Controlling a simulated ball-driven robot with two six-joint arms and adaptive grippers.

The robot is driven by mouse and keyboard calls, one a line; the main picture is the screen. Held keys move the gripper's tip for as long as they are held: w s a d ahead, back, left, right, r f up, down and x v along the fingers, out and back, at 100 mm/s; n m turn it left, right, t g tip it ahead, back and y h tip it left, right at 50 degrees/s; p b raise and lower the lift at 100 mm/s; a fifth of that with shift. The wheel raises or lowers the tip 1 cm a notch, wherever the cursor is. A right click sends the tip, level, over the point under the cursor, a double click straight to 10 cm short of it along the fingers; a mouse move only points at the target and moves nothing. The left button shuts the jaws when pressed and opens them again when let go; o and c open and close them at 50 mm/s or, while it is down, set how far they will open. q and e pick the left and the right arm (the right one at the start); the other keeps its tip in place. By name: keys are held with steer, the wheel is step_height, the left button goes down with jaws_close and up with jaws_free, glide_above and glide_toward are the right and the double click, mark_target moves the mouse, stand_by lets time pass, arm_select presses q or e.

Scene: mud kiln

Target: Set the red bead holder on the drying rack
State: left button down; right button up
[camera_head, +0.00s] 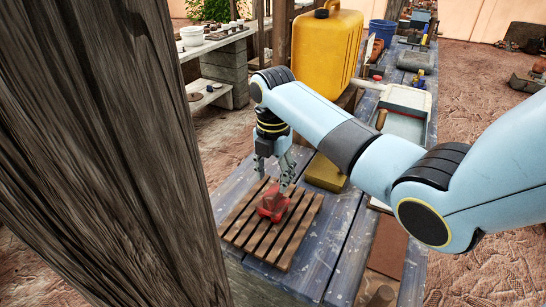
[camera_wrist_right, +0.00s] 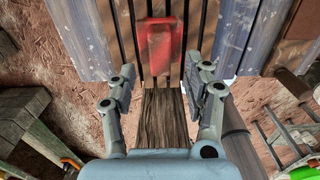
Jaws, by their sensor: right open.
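The red bead holder (camera_head: 273,204) rests on the slatted wooden drying rack (camera_head: 292,240), near its middle. My right gripper (camera_head: 273,174) is open, its fingers pointing down just behind and above the holder. In the right wrist view the holder (camera_wrist_right: 160,45) lies ahead of the open fingers (camera_wrist_right: 164,76), roughly centred between them, with a gap on each side. Nothing is held in the fingers. My left gripper is not in view.
The rack lies on a worn blue-grey plank table (camera_head: 340,235). A yellow jerrycan (camera_head: 325,45), a yellow block (camera_head: 325,172) and a pale tray (camera_head: 407,98) stand farther back. A thick wooden post (camera_head: 110,150) hides much of the left side.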

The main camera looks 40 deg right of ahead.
step_height(320, 180, up, 7)
steer(key=shift+f, duration=0.2)
steer(key=shift+s+f, duration=0.1)
stand_by(0.5)
